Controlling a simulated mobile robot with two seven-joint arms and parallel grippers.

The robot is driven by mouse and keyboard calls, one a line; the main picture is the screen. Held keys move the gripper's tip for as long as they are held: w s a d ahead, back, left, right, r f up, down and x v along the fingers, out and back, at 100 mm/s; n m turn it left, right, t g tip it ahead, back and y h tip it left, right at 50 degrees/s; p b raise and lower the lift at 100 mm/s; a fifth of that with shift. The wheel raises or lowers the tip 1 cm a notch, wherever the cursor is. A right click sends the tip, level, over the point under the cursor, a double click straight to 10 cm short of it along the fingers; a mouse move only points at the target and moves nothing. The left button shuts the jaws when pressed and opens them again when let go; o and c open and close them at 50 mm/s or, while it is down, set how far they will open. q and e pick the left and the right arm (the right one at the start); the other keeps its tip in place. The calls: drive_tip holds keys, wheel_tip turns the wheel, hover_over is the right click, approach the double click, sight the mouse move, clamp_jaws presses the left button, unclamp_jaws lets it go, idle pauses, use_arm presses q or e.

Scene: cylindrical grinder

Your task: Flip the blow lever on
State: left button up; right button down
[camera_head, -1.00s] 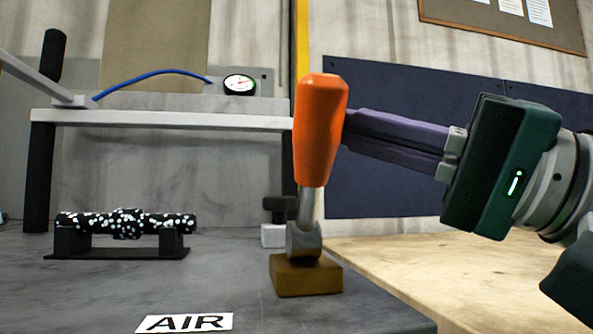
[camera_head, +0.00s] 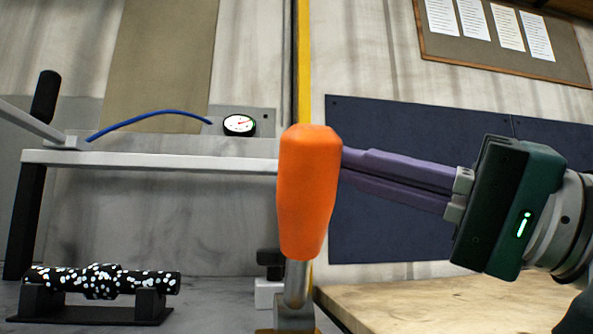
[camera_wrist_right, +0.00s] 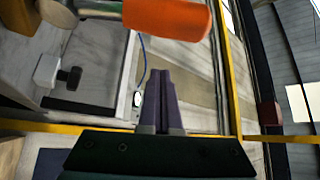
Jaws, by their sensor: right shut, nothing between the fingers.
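The blow lever (camera_head: 308,195) has a thick orange handle on a short metal stem and stands nearly upright in the head view. Its base is at the bottom edge of that view and is partly cut off. My right gripper (camera_head: 350,170) comes in from the right, with its purple fingers together and empty. The fingertips are at the right side of the handle's upper half; whether they touch it I cannot tell. In the right wrist view the orange handle (camera_wrist_right: 168,18) lies across the top, beyond the shut fingers (camera_wrist_right: 160,75). My left gripper is not in view.
A speckled black shaft (camera_head: 100,281) rests on a black stand at the lower left. A pale bar (camera_head: 150,160), a blue hose (camera_head: 150,115) and a round gauge (camera_head: 239,125) are behind. A wooden table top (camera_head: 430,300) is at the right.

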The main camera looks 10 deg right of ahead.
use_arm(q)
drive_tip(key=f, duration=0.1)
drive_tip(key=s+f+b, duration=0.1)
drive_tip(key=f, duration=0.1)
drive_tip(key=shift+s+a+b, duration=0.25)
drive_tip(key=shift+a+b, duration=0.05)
drive_tip(key=shift+b, duration=0.05)
use_arm(e)
drive_tip(key=s+v, duration=0.1)
drive_tip(key=v, duration=0.7)
drive_tip(key=shift+a+f, duration=0.2)
drive_tip(key=shift+a, duration=0.1)
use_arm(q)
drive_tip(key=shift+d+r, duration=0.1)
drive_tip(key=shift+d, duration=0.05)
